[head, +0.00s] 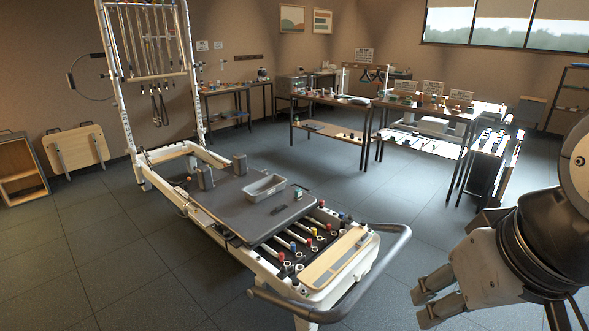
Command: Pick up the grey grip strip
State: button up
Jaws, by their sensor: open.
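I cannot make out the grey grip strip for certain. A small dark flat piece (278,209) lies on the grey carriage top (235,212) of the reformer and may be it. It lies just in front of a light grey open tray (265,190). A small dark block with a green part (298,193) stands to its right. My gripper (424,306) is at the lower right, open and empty, its fingers pointing left. It is over the floor, well apart from the carriage and the dark piece.
The reformer's curved grey handle bar (393,250) and wooden end platform (335,258) lie between my gripper and the carriage. Springs with coloured ends (303,237) show beside the platform. Worktables (335,128) with small items stand behind. Floor (400,200) right of the reformer is clear.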

aim_at(366, 237)
jog(key=i+l, duration=0.15)
jog(key=l, duration=0.15)
jog(key=i+l, duration=0.1)
jog(key=l, duration=0.25)
jog(key=i+l, duration=0.15)
jog(key=l, duration=0.15)
jog(key=i+l, duration=0.1)
jog(key=l, duration=0.2)
jog(key=i+u, duration=0.1)
jog(key=i, duration=0.5)
jog(key=i+l+u, duration=0.15)
jog(key=i, duration=0.4)
jog(key=i+l+u, duration=0.1)
jog(key=i, duration=0.45)
jog(key=l, duration=0.05)
